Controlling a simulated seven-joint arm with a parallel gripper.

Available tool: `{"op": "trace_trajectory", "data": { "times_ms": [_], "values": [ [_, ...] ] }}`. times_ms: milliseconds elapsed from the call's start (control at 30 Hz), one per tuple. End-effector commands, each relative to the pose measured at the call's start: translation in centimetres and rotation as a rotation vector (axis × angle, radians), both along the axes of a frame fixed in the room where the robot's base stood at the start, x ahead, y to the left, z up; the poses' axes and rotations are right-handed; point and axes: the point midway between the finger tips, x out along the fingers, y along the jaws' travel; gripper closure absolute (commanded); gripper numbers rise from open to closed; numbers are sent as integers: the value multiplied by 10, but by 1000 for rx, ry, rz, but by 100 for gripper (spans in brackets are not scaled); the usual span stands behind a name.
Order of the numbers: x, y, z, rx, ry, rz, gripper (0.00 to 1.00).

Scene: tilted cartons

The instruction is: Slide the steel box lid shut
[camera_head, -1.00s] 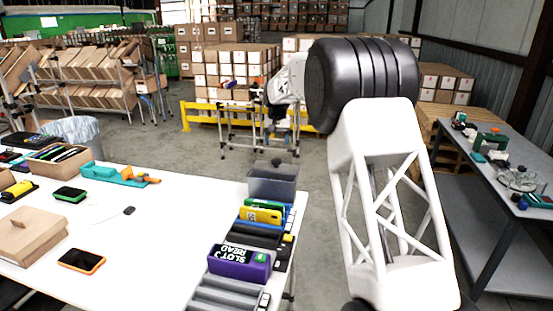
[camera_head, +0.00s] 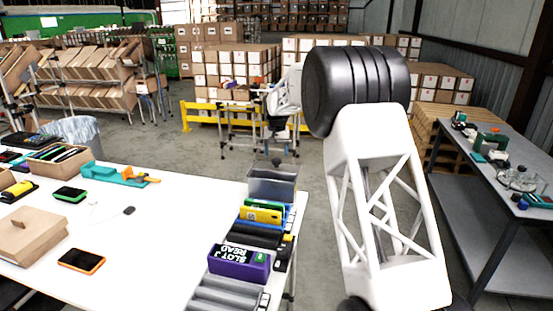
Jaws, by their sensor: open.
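A grey, steel-looking box (camera_head: 272,187) stands at the far right corner of the white table. A small dark knob shows at its back edge. I cannot clearly tell the lid from the box's top or how far it covers the opening. My gripper (camera_head: 276,133) is small and dark, hanging below the white end of my arm, above and behind the box in the picture. It is open, with nothing seen in it, and appears apart from the box. Its fingertips are too small to make out well.
On the white table (camera_head: 150,238), a row of cases, including a purple one (camera_head: 238,263) and a yellow one (camera_head: 262,215), runs in front of the box. A phone (camera_head: 81,260) and a tan wooden box (camera_head: 32,236) lie left. The table's middle is mostly clear.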

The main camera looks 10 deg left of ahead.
Motion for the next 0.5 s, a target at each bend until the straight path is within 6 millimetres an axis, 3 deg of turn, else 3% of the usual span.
{"op": "trace_trajectory", "data": {
  "times_ms": [233, 500],
  "values": [
    [0, 0, -25, 0, 0, 0, 31],
    [0, 0, -33, 1, -2, 0, 31]
  ]
}}
